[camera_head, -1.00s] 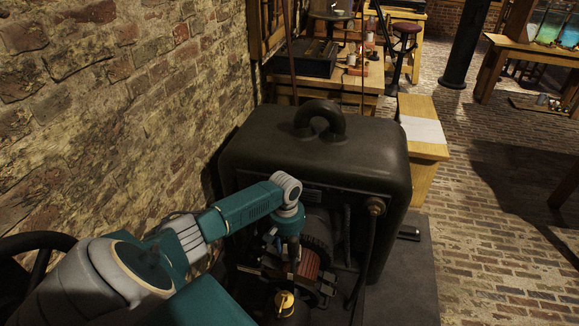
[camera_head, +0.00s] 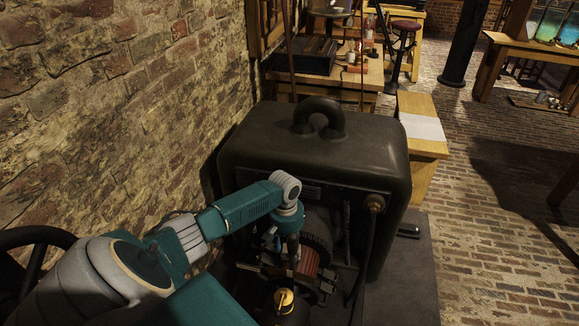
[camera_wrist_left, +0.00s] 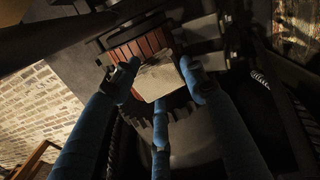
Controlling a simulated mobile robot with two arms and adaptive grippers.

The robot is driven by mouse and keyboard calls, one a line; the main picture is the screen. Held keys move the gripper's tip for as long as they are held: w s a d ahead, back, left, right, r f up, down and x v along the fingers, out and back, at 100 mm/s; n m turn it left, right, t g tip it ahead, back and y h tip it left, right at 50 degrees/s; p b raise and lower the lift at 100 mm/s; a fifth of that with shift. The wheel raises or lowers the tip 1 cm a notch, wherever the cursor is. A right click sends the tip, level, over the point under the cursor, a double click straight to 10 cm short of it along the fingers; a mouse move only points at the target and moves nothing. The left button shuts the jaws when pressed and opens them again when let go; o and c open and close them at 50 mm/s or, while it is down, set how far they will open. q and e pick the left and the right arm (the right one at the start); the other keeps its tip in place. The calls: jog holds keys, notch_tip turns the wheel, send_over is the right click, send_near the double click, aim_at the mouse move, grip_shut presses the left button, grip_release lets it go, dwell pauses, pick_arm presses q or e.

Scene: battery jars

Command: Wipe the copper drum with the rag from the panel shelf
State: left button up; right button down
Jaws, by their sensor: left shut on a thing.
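The copper drum (camera_head: 309,262), ribbed and reddish-brown, sits low in the front of the dark machine (camera_head: 310,150). It also shows in the left wrist view (camera_wrist_left: 148,46). My left gripper (camera_head: 291,250) reaches down at the drum. In the wrist view its blue fingers (camera_wrist_left: 158,85) are closed around the pale beige rag (camera_wrist_left: 157,78). The rag lies over the near face of the drum and appears to touch it. In the head view the rag is hidden. I cannot make out the panel shelf. My right gripper is not in view.
A brick wall (camera_head: 110,110) runs close along the left. A yellow-capped part (camera_head: 284,300) stands just in front of the drum. A hose (camera_head: 366,250) hangs right of it. A wooden bench (camera_head: 424,140) and open brick floor (camera_head: 500,240) lie to the right.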

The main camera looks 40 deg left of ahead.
pick_arm(q)
jog(key=shift+f+b, duration=0.4)
jog(key=shift+f, duration=0.45)
